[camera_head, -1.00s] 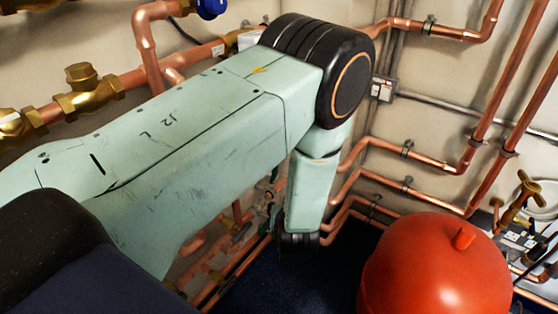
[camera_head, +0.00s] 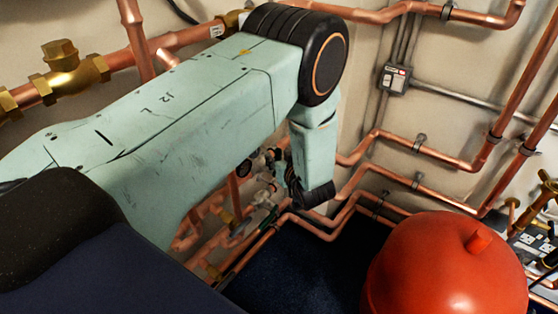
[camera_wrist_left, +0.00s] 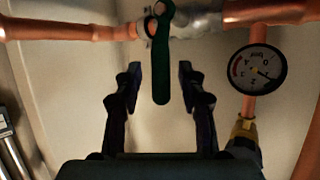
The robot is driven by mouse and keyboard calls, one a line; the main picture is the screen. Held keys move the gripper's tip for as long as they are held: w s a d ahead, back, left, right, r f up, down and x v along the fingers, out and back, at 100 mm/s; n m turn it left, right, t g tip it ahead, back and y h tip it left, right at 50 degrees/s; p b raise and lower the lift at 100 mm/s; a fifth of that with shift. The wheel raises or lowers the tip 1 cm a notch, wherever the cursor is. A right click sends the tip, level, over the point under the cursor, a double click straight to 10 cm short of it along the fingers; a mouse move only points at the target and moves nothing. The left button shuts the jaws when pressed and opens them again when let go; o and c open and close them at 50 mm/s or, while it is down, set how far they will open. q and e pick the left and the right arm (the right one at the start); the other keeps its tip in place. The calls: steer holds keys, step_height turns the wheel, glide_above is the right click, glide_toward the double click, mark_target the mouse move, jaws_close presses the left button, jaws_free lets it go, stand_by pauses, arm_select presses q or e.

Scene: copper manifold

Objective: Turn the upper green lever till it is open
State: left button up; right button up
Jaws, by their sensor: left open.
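The green lever (camera_wrist_left: 161,72) shows in the left wrist view, on a grey valve body (camera_wrist_left: 195,20) in a horizontal copper pipe. It hangs straight down, across the pipe's direction. My left gripper (camera_wrist_left: 160,76) is open, with one dark finger on each side of the lever's lower part. Clear gaps show between the lever and both fingers; whether its depth matches the fingertips I cannot tell. In the head view my left gripper (camera_head: 284,168) is small and partly hidden by my arm, close to the pipes. The lever cannot be made out clearly there. My right gripper is not in view.
A round pressure gauge (camera_wrist_left: 257,69) sits close right of the gripper. A copper pipe (camera_wrist_left: 65,28) runs left of the valve. In the head view, a red tank (camera_head: 445,270) stands at lower right, and a brass valve (camera_head: 68,70) is at upper left.

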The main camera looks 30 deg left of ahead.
arm_select(q)
steer(key=shift+w+a+f, duration=0.15)
steer(key=shift+a, duration=0.3)
steer(key=shift+w, duration=0.15)
jaws_close()
stand_by(0.4)
